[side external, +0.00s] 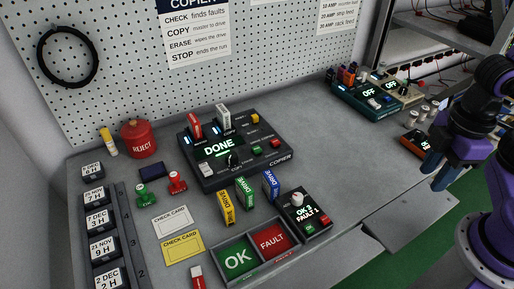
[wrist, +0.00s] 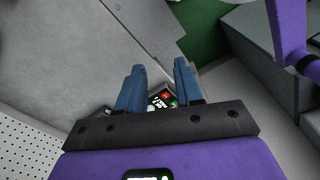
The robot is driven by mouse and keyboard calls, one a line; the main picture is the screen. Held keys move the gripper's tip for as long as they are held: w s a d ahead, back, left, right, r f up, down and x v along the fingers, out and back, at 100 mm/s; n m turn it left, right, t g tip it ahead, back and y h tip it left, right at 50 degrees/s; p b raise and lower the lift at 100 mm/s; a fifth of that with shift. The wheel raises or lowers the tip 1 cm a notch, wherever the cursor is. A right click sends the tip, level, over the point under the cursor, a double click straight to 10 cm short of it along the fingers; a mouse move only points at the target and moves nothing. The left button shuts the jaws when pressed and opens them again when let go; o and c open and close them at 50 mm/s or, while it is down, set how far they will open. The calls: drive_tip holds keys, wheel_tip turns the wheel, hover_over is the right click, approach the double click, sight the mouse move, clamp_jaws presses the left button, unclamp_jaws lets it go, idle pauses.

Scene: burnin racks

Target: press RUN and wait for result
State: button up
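The copier (side external: 240,172) is a dark box on the bench whose screen reads DONE. A red drive (side external: 194,126) and a white drive (side external: 222,117) stand upright in its top slots. Its front panel has a black knob (side external: 232,160), a green button (side external: 257,150), a red button (side external: 275,143), a yellow button (side external: 255,118) and a white switch (side external: 206,169). The button labels are too small to read. My gripper (side external: 432,172) is at the right, well away from the copier. In the wrist view its blue fingers (wrist: 160,66) are apart with nothing held between them.
Yellow, green and blue drives (side external: 245,191) stand before the copier. A tally box (side external: 304,211) reads OK 3, FAULT 1, behind the green OK and red FAULT trays (side external: 254,241). Stamps, check cards and a red REJECT pot (side external: 138,139) lie left.

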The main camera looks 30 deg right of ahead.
clamp_jaws()
idle(1.4)
